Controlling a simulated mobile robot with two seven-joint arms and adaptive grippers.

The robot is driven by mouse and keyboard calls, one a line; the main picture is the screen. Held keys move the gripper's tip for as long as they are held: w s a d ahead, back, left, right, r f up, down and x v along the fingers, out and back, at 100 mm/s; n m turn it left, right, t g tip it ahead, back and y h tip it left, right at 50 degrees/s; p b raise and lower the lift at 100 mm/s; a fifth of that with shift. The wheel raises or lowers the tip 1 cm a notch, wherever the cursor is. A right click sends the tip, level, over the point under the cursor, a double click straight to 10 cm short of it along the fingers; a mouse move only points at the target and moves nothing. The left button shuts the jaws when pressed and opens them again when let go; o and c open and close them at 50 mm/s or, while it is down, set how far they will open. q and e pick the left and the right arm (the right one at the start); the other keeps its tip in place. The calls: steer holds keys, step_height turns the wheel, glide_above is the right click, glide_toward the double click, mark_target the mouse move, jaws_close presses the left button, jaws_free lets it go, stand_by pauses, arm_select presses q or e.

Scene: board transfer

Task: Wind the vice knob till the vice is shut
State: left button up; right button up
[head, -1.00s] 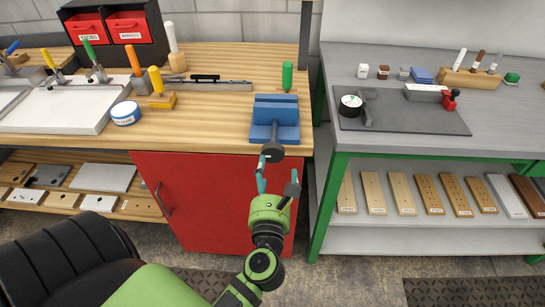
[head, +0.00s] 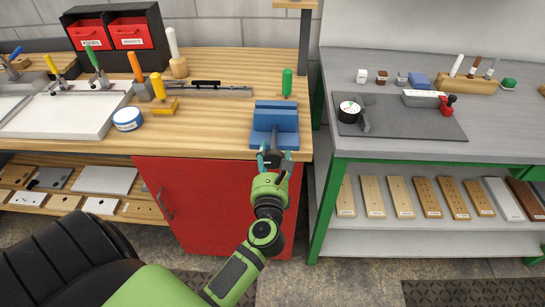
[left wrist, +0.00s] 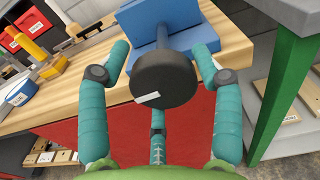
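The blue vice (head: 274,122) is fixed at the front right of the wooden bench. Its round dark knob (left wrist: 165,77) faces the front, with a pale mark low on its face. In the head view the knob (head: 272,158) is partly covered by my left gripper. My left gripper (head: 274,160) is at the knob, its teal fingers on either side. In the left wrist view the fingers (left wrist: 162,62) are spread apart, with gaps to the knob. The gap between the vice jaws is hard to tell. My right gripper is not in view.
A green-handled tool (head: 287,83) stands behind the vice. A red cabinet (head: 205,205) is under the bench. A grey table (head: 420,148) with green legs stands to the right.

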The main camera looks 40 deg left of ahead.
arm_select(q)
steer(key=shift+r, duration=0.1)
steer(key=shift+c, duration=1.4)
steer(key=shift+r, duration=0.1)
steer(key=shift+r, duration=0.15)
steer(key=shift+w+r+m+p, duration=0.1)
steer(key=shift+r+m+p, duration=0.1)
steer(key=shift+m+p, duration=0.65)
steer(key=m+p, duration=0.1)
steer(key=m, duration=0.1)
steer(key=shift+w+d+m+p, duration=0.1)
steer(key=shift+m+p, duration=0.25)
steer(key=m+p, duration=0.2)
steer(key=m, duration=0.1)
steer(key=shift+d+m, duration=0.1)
steer(key=shift+m, duration=0.2)
steer(key=m+p, duration=0.3)
steer(key=m, duration=0.2)
steer(key=shift+w+d+f, duration=0.1)
steer(key=shift+f, duration=0.05)
steer(key=shift+d+f+m+p, duration=0.15)
steer(key=shift+m+p, duration=0.4)
steer(key=shift+m, duration=0.65)
steer(key=shift+a+f+m+p, duration=0.15)
steer(key=shift+m+p, duration=0.35)
steer(key=shift+m, duration=0.7)
steer(key=shift+d, duration=0.15)
